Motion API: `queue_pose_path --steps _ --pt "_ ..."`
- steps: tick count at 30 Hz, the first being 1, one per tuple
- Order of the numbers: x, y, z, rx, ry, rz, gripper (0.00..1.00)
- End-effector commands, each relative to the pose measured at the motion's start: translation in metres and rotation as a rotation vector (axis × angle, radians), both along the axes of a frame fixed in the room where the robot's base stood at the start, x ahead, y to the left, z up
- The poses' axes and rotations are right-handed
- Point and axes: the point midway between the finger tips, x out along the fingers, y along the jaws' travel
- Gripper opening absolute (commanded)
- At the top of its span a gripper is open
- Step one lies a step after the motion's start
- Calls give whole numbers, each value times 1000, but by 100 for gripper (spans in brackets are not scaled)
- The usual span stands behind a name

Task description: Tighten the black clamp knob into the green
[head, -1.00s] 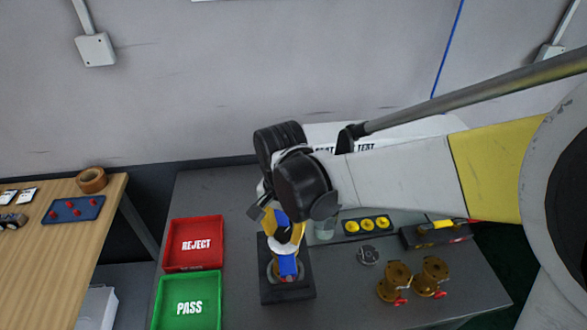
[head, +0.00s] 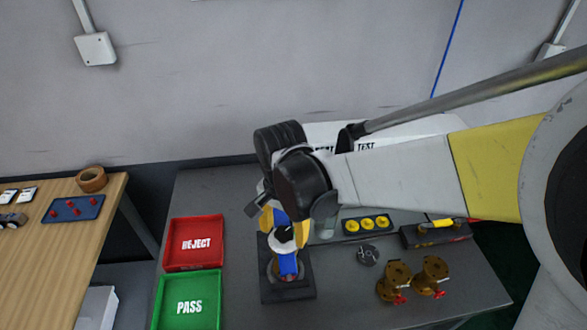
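My gripper (head: 284,226), with yellow fingers, points down over a blue-and-white fixture (head: 287,264) on a black base plate (head: 290,292). My wrist hides part of the fixture's top. No green mark on the fixture can be made out at this size.
A red REJECT tray (head: 194,263) and a green PASS tray (head: 173,305) lie to the left. To the right are a black holder with yellow caps (head: 367,225), a dark disc (head: 368,256) and two brass valves (head: 397,277). A wooden table (head: 60,250) stands far left.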

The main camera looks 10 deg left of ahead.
Motion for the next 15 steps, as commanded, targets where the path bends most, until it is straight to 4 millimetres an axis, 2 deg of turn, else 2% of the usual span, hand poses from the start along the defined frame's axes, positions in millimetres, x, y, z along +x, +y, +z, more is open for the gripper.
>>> queue_pose_path --steps 5,8,15 --pt "0 0 4 0 0 0 60" --pt "0 0 17 0 0 0 60" --pt "0 0 70 0 0 0 60"
